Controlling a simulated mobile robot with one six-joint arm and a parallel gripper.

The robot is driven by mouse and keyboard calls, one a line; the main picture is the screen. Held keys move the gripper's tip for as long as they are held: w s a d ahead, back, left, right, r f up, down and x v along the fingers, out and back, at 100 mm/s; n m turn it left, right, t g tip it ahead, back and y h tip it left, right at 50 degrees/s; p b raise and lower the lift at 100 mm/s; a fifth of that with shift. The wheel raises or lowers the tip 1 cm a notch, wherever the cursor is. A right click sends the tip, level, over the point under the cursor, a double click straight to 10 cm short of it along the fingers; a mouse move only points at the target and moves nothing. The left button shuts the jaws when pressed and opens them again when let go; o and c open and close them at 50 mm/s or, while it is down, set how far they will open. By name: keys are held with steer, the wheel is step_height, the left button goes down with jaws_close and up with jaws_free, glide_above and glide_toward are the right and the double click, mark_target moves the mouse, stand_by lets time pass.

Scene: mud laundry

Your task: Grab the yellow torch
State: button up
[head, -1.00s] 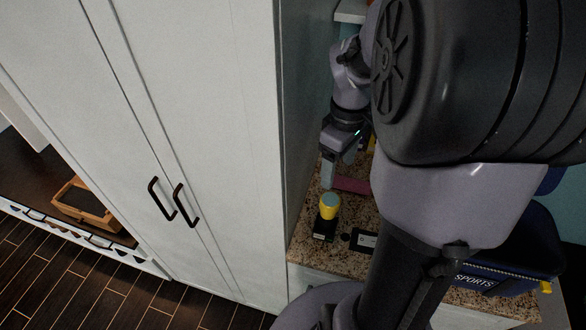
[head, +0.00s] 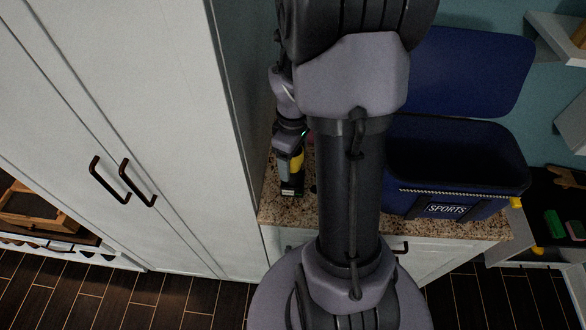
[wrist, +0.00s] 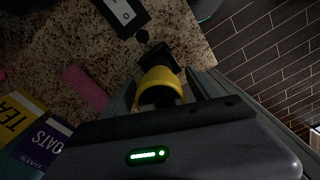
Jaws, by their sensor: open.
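The yellow torch, yellow with a black part, stands on the speckled counter (head: 285,216) close to the tall white cabinet. In the head view its yellow part (head: 297,162) is partly hidden by my gripper (head: 289,170). In the wrist view the torch (wrist: 163,82) lies in the gap between the two fingers of my gripper (wrist: 160,90), its black part pointing away from me. The fingers are apart, one on each side of it, and I cannot tell whether either touches it.
The tall white cabinet (head: 110,110) stands close on the left. A blue SPORTS bin (head: 448,185) is on the right. The wrist view shows a black item with a white label (wrist: 121,12), a pink item (wrist: 86,86), and TEA (wrist: 17,114) and OATS (wrist: 41,140) boxes.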

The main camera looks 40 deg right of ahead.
jaws_close()
